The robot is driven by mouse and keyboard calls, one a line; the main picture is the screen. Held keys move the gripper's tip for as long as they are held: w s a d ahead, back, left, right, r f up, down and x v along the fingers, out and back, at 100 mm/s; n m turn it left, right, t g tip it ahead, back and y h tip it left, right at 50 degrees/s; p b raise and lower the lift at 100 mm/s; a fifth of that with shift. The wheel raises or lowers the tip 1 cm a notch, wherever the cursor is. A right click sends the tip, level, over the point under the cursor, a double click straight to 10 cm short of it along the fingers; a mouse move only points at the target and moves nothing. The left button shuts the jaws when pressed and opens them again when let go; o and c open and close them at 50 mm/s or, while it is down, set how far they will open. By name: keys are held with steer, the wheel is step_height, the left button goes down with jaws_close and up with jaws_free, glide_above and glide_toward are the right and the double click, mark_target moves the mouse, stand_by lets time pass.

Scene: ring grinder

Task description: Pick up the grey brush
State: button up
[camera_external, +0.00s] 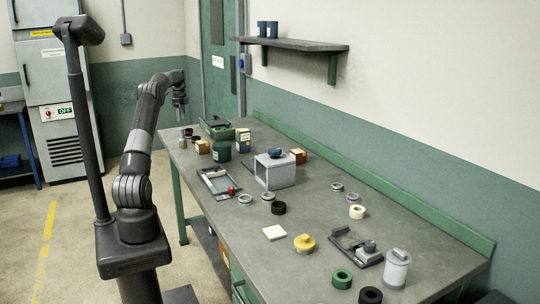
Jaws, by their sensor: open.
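I cannot pick out the grey brush for certain at this size. A small pale grey item (213,173) lies in the shallow grey tray (233,196) on the workbench, but its shape is too small to name. A red piece (231,190) sits at the tray's near end. My gripper (180,105) is open, points down and is held above the far left end of the bench. It looks empty and touches nothing that I can see.
A wall shelf (292,44) hangs above. The front left bench top is clear.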

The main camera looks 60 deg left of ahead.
mark_target(182, 133)
steer(key=f, duration=1)
steer(key=shift+s+f, duration=0.25)
steer(key=shift+f, duration=0.15)
steer(key=shift+c, duration=0.3)
jaws_close()
